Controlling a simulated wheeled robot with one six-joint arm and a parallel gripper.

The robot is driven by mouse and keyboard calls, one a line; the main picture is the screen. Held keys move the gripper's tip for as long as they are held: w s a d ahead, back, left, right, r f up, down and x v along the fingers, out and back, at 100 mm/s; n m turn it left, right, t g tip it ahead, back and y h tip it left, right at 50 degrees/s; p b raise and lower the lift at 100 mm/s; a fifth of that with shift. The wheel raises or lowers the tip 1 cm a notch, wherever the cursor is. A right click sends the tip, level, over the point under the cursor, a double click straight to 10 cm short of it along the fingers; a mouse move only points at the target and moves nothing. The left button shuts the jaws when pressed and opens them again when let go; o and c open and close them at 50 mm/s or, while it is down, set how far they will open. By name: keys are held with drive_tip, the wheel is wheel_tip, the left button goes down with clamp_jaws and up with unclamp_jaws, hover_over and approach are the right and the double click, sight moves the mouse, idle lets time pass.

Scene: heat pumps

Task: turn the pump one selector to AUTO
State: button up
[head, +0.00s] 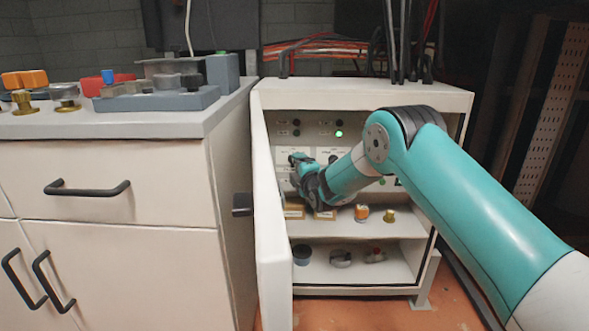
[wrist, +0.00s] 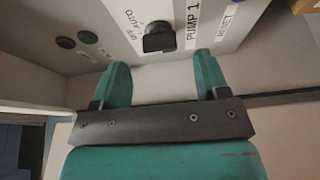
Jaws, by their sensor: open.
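The pump one selector (wrist: 160,38) is a black knob on a pale panel in the wrist view, beside the label PUMP 1 (wrist: 192,27). The words OFF and AUTO (wrist: 130,25) are printed on its other side, to the left. I cannot tell which word the knob points at. My gripper (wrist: 160,68) is open, with its two teal fingers on either side below the knob and apart from it. In the head view my gripper (head: 302,172) is inside the open cabinet (head: 360,96) and hides the selector.
The cabinet door (head: 270,220) stands open on the left. A green lamp (head: 339,133) is lit on the panel. Small parts, including an orange-topped one (head: 361,213), stand on the shelves below. A drawer unit (head: 110,190) with a cluttered top is at the left.

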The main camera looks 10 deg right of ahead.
sight(294, 163)
drive_tip(key=shift+w+a+b, duration=0.15)
drive_tip(key=shift+w+b, duration=0.05)
drive_tip(key=shift+w, duration=0.75)
drive_tip(key=shift+w+a+b, duration=0.1)
drive_tip(key=shift+w+b, duration=0.05)
drive_tip(key=shift+w, duration=0.75)
drive_tip(key=c, duration=0.9)
